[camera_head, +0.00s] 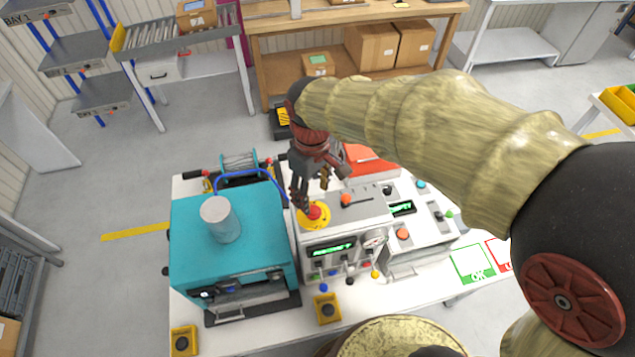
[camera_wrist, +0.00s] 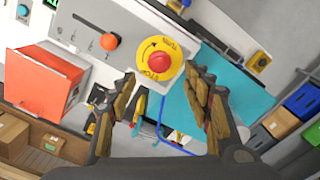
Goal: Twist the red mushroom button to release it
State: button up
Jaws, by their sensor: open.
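The red mushroom button (camera_head: 315,211) sits on a round yellow plate on top of a white control box, left of its middle. In the wrist view the red button (camera_wrist: 159,62) shows whole, with its yellow disc and dark lettering around it. My gripper (camera_head: 317,199) is just above and behind the button in the head view. In the wrist view my gripper (camera_wrist: 165,80) has its two fingers spread apart, one on each side below the button, with nothing between them. I cannot tell how far the fingertips are from the button.
A teal machine (camera_head: 232,245) with a grey cylinder (camera_head: 221,218) on top stands close left of the control box. An orange knob (camera_head: 346,199) and a lever are right of the button. A red box (camera_head: 370,163) is behind.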

aim_at(314, 211)
jog(key=shift+w+r+n, duration=0.1)
jog(key=shift+w+n, duration=0.15)
jog(key=shift+n, duration=0.05)
jog(key=shift+s, duration=0.2)
jog(key=shift+s+f, duration=0.1)
jog(key=shift+f, duration=0.1)
notch_tip(314, 211, down, 7)
jog(key=shift+f+p, duration=0.1)
jog(key=shift+p, duration=0.35)
jog(key=c, duration=0.3)
jog(key=c, duration=0.8)
jog(key=shift+c, duration=0.3)
